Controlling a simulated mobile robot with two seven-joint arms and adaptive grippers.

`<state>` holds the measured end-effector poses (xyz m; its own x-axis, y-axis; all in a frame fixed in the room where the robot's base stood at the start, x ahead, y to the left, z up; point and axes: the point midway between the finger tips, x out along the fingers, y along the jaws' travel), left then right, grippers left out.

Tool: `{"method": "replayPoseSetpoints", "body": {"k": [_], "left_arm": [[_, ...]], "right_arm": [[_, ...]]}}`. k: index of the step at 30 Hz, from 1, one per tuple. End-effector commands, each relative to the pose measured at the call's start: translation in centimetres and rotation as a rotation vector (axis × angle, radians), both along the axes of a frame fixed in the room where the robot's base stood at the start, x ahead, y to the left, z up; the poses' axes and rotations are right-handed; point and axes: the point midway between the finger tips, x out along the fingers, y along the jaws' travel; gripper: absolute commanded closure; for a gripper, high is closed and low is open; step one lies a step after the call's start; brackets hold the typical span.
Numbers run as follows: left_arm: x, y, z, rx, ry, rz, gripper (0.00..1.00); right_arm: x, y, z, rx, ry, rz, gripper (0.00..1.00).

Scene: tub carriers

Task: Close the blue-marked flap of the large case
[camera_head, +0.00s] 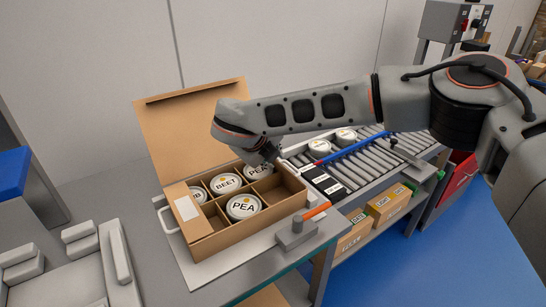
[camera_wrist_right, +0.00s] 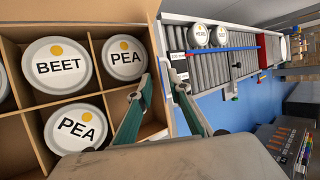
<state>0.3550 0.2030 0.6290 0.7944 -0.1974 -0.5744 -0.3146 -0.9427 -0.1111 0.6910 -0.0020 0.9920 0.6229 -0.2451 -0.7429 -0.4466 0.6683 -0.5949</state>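The large case (camera_head: 235,237) is an open cardboard box with dividers, standing on the bench. Its tall rear flap (camera_head: 190,125) stands upright, with a dark line near its top edge. A flap with a white label (camera_head: 185,208) lies over the left end. I see no blue mark on any flap. White tubs marked BEET (camera_head: 227,183) and PEA (camera_head: 243,207) sit in the cells. My right gripper (camera_head: 272,155) is above the case's rear right part; in the wrist view its fingers (camera_wrist_right: 153,76) are apart, empty, near the case's right wall. My left gripper is out of view.
A roller conveyor (camera_head: 370,150) with tubs and a blue rail runs behind and right of the case. An orange-handled clamp (camera_head: 298,232) stands at the case's front right. Grey padded holders (camera_head: 70,262) are at the left. Small cartons (camera_head: 388,204) sit on the shelf below.

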Motion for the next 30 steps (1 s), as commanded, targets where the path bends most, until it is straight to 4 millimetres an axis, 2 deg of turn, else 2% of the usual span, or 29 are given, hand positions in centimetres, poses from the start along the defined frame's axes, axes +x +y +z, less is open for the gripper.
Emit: {"method": "replayPoseSetpoints", "body": {"k": [5,12,18,22,30], "left_arm": [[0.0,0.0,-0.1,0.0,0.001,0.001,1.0],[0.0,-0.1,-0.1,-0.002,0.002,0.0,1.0],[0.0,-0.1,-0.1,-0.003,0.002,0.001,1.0],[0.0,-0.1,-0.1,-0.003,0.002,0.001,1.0],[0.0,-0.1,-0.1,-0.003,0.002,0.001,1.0]], "right_arm": [[-1.3,0.6,1.8,0.001,-0.004,0.002,0.81],[-4.4,1.8,5.4,-0.001,-0.004,0.003,0.81],[-6.4,2.6,7.8,-0.001,-0.003,0.002,0.81],[-7.1,2.8,8.6,0.0,-0.002,0.001,0.81],[-7.4,2.9,8.8,0.0,0.0,0.0,0.81]]}}
